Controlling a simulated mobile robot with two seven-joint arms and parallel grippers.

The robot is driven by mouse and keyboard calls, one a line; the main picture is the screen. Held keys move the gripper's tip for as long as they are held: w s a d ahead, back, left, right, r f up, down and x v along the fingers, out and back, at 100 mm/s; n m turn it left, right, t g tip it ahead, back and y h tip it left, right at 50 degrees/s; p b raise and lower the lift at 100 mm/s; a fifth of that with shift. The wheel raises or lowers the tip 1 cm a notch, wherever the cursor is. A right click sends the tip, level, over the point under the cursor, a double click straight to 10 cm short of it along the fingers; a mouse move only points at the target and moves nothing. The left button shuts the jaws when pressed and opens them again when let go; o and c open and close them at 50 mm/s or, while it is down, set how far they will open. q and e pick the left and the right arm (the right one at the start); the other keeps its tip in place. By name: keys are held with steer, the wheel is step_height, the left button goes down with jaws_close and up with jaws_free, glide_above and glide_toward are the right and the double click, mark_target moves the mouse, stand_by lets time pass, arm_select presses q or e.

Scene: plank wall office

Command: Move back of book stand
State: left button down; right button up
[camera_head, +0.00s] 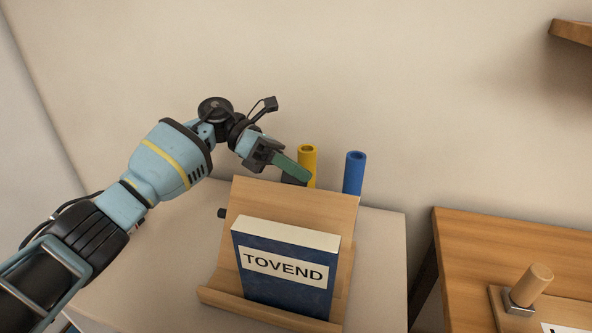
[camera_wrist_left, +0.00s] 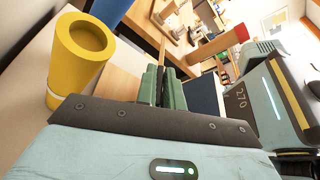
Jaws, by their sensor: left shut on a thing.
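The wooden book stand (camera_head: 297,205) stands on a pale table, its back board leaning. A dark blue book (camera_head: 287,266) with a "TOVEND" label rests on it, against the back. My left gripper (camera_head: 302,175) is at the top edge of the back board, near its middle, with its green fingers shut on the board. In the left wrist view the green fingers (camera_wrist_left: 163,88) are close together, with the stand's wooden back (camera_wrist_left: 121,82) beside them. The exact contact between fingertips and board is hidden. My right gripper is not in view.
A yellow tube (camera_head: 307,162) and a blue tube (camera_head: 354,173) stand just behind the stand, close to my left gripper. A wooden desk (camera_head: 500,240) with a wooden peg (camera_head: 532,284) is at the right, past a gap. The pale table (camera_head: 384,260) is clear right of the stand.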

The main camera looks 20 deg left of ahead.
arm_select(q)
steer(key=c, duration=1.6)
jaws_free()
steer(key=shift+o, duration=0.2)
steer(key=b+v, duration=0.1)
steer(key=v, duration=0.7)
steer(key=shift+d, duration=0.1)
